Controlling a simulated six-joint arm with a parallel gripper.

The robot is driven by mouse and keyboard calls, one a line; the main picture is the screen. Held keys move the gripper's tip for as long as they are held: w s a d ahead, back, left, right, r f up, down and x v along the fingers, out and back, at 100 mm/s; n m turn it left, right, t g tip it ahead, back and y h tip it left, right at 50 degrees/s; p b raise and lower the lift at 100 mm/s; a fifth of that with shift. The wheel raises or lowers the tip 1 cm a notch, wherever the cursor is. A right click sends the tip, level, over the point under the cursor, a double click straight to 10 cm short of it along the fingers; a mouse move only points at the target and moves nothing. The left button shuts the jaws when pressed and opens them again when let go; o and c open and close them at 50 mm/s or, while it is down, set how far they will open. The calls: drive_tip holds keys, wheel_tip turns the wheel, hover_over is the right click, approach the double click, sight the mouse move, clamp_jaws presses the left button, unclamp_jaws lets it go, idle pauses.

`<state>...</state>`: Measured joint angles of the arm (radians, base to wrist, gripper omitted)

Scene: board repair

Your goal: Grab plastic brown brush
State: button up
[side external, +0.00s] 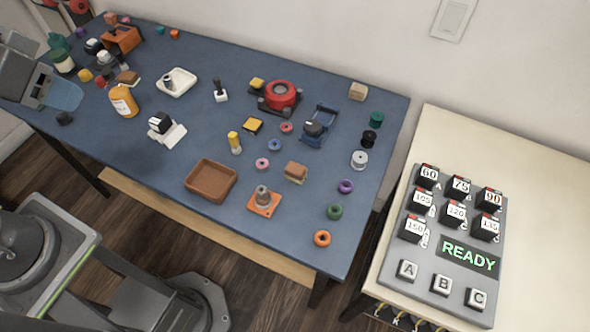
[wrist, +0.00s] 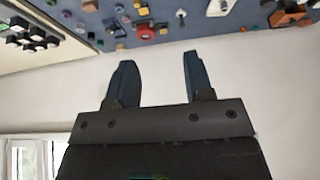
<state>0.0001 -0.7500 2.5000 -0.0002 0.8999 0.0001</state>
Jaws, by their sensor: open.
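Two small brown blocks with a paler lower layer look like brushes in the side external view. One brown brush-like block (side external: 296,172) lies on the blue table right of the brown tray. Another brown brush-like block (side external: 128,77) lies at the far left, near the orange bottle. I cannot tell which is plastic. My gripper (wrist: 157,58) is open in the wrist view, with nothing between its fingers. It points past a pale wall, with the table at the top edge of that picture, and touches neither block.
The blue table (side external: 330,245) holds many scattered small objects. A brown tray (side external: 211,181), an orange base with a metal piece (side external: 264,201), a red round device (side external: 281,95) and an orange bottle (side external: 123,101) stand there. A button panel (side external: 405,250) sits on the cream table at right.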

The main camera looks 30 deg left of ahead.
drive_tip(key=o, duration=0.3)
drive_tip(key=shift+o, duration=0.2)
drive_tip(key=m+g, duration=0.6)
drive_tip(key=m, duration=1.2)
hover_over(296, 168)
wheel_tip(296, 168, down, 21)
wheel_tip(296, 168, down, 13)
drive_tip(key=shift+f, duration=0.2)
